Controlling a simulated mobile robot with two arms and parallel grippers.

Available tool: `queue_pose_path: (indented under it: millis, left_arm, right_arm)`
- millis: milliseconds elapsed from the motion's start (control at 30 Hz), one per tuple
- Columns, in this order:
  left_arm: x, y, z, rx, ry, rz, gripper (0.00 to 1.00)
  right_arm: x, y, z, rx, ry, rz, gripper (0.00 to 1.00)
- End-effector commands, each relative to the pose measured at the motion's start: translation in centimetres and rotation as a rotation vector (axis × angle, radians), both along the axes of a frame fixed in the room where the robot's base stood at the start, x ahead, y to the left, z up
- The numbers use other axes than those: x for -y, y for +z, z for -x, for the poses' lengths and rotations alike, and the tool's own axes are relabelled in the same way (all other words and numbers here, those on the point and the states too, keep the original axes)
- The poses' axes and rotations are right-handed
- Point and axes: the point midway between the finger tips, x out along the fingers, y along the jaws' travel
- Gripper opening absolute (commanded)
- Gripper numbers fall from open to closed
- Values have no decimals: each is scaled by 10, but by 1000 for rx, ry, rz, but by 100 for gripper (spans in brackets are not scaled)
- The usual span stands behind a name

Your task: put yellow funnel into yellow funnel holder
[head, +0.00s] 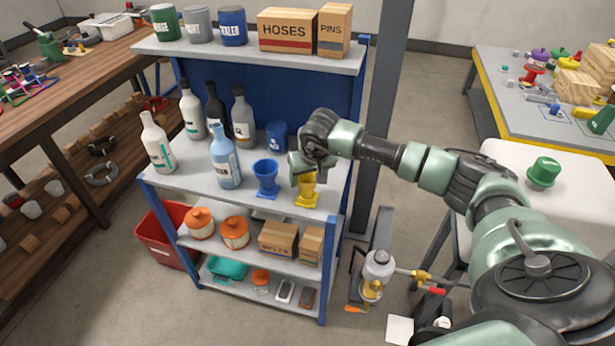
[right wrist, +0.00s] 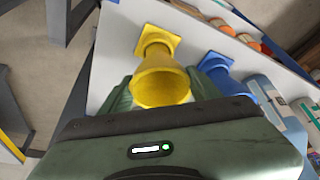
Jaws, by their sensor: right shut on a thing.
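A yellow funnel (head: 307,183) is at the front right of the shelf unit's middle shelf. My right gripper (head: 301,168) is shut on it from above. In the right wrist view, the wide mouth of the funnel (right wrist: 160,84) sits between the two fingers (right wrist: 162,98). Its narrow end points to a yellow square base (head: 306,203), which looks like the yellow funnel holder and stands on the shelf; it also shows in the right wrist view (right wrist: 158,38). I cannot tell whether the funnel rests in the holder or is just above it. My left gripper is out of view.
A blue funnel-shaped piece (head: 266,176) stands close to the left of the yellow one. Several bottles (head: 225,158) and a blue can (head: 276,136) share the shelf. A grey post (head: 384,100) stands just right of the shelf unit. A box marked hoses (head: 286,32) is above.

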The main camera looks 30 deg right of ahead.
Motion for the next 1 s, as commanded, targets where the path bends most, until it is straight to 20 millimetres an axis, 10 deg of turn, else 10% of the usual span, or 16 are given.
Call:
queue_pose_path:
  millis: [133,167,233,633,1000]
  left_arm:
    - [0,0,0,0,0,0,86]
    - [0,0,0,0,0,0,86]
    - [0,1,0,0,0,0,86]
    - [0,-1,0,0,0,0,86]
    - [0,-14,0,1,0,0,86]
  right_arm:
    - [0,1,0,0,0,0,13]
    - [0,1,0,0,0,0,70]
    - [0,1,0,0,0,0,87]
    - [0,6,2,1,1,1,87]
    - [-6,59,23,4,1,1,87]
